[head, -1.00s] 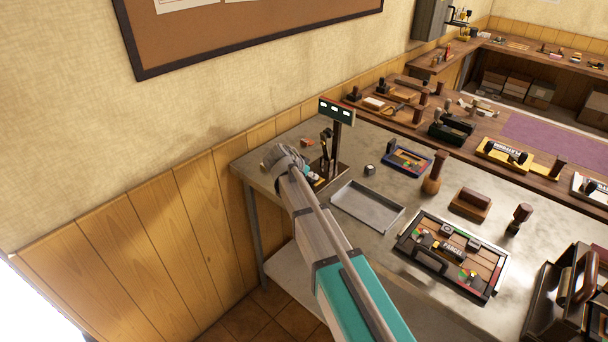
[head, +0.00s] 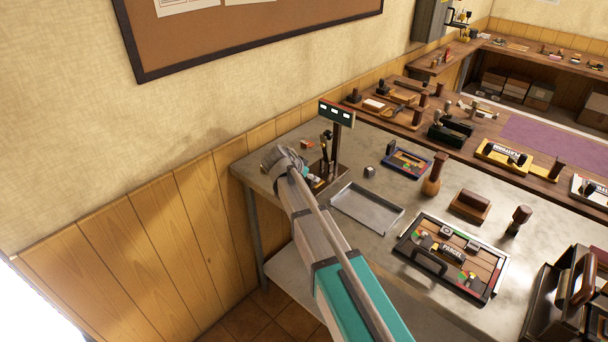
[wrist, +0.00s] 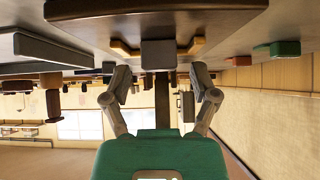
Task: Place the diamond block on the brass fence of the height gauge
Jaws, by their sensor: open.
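The height gauge (head: 336,113) stands at the far left of the metal bench, with a dark post and a green display head. My gripper (head: 280,160) is beside its base, and its fingertips are hard to see in the head view. In the upside-down wrist view, my gripper (wrist: 162,92) is open and its fingers are apart with nothing held. A grey block (wrist: 158,54) sits ahead, between the finger directions and apart from them. Brass fence (wrist: 124,49) pieces show on both sides of it. I cannot tell from its visible face whether this block is the diamond block.
A shallow grey tray (head: 367,207) lies right of the gauge. A small dark cube (head: 369,172) stands behind it. A green piece (wrist: 285,48) and a red piece (wrist: 262,48) lie to the right in the wrist view. A stamp tray (head: 455,255) is further right.

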